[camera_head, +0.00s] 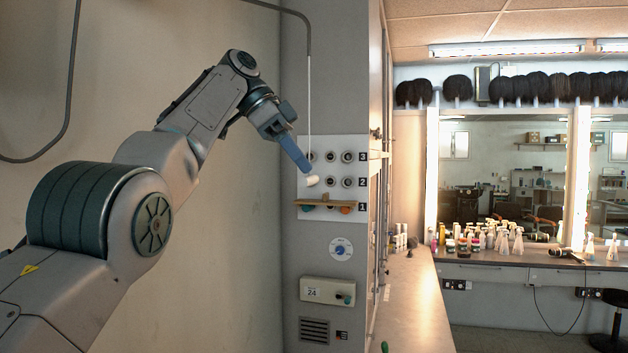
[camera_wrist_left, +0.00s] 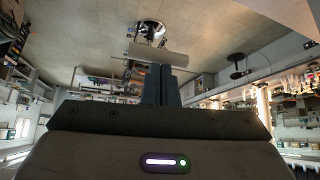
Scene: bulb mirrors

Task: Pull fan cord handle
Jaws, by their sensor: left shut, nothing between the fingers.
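The fan cord handle (camera_head: 312,180) is a small cream cylinder at the lower end of a thin pale cord (camera_head: 309,110), in front of the wall panel. It lies nearly sideways, a little tilted. My left gripper (camera_head: 306,168) has blue fingers, shut with nothing between them, pointing down to the right with the tips right at the handle. In the left wrist view the handle (camera_wrist_left: 158,54) lies crosswise just beyond the closed fingertips (camera_wrist_left: 161,70). I cannot tell whether they touch. My right gripper is in neither view.
Behind the handle is a panel with numbered rows of round knobs (camera_head: 330,156) and a wooden ledge (camera_head: 328,203). A control box (camera_head: 327,291) is lower down. A counter (camera_head: 415,300) runs along the right, with bottles and lit mirrors further back.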

